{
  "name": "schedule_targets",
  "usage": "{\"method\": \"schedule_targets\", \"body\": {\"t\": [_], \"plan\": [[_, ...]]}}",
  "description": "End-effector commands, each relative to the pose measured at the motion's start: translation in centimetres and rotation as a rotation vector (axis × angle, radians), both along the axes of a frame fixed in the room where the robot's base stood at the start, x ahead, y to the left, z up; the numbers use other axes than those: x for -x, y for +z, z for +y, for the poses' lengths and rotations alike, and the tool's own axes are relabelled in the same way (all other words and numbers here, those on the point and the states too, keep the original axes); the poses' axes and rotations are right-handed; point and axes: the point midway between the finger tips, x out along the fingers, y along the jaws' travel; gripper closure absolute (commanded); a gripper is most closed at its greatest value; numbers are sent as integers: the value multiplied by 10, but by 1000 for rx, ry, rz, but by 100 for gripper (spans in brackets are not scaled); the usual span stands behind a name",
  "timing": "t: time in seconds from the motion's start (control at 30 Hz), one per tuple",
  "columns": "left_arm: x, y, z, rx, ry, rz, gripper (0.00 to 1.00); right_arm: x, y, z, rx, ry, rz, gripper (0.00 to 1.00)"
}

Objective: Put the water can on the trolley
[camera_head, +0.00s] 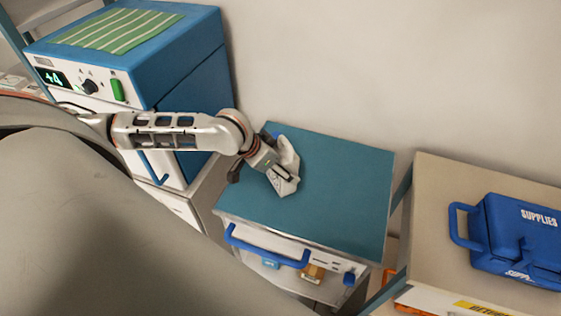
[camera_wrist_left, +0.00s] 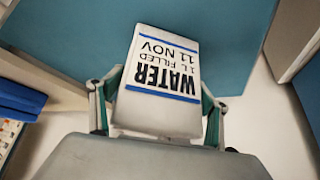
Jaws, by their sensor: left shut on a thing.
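The water can (camera_wrist_left: 150,118) is white with blue stripes and reads "WATER 1L FILLED 11 NOV"; its label is upside down in the left wrist view. My left gripper (camera_wrist_left: 160,90) is shut on it, one finger on each side. In the head view the can (camera_head: 289,153) is small and partly hidden by my left gripper (camera_head: 272,167). Both are over the rear left part of the trolley's teal top (camera_head: 335,190). I cannot tell whether the can touches that top. My right gripper is not in view.
A blue cabinet (camera_head: 185,62) with a green striped cloth (camera_head: 115,30) stands at left. A blue supplies case (camera_head: 515,240) lies on a beige surface (camera_head: 440,190) at right. A blue handle (camera_head: 265,250) runs along the trolley's front. The trolley top's right side is clear.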

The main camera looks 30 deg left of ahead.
Motion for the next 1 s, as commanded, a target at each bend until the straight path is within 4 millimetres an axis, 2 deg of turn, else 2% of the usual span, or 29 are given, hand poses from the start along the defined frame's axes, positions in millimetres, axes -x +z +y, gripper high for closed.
{"method": "schedule_targets", "body": {"t": [0.1, 0.13, 0.2, 0.53, 0.67, 1.0], "plan": [[1, -1, -1, 4, 0, 5, 79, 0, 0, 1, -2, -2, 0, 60], [3, -4, -1, 2, 0, 10, 16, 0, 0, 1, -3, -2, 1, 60], [3, -4, -1, 2, 0, 10, 4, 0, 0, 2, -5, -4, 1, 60], [3, -2, 0, 1, 0, 7, 4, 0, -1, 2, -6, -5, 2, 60], [6, 6, 2, 1, 0, 5, 4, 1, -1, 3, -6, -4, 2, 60], [40, 60, 14, -3, -2, 4, 4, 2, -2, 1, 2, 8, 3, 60]]}}
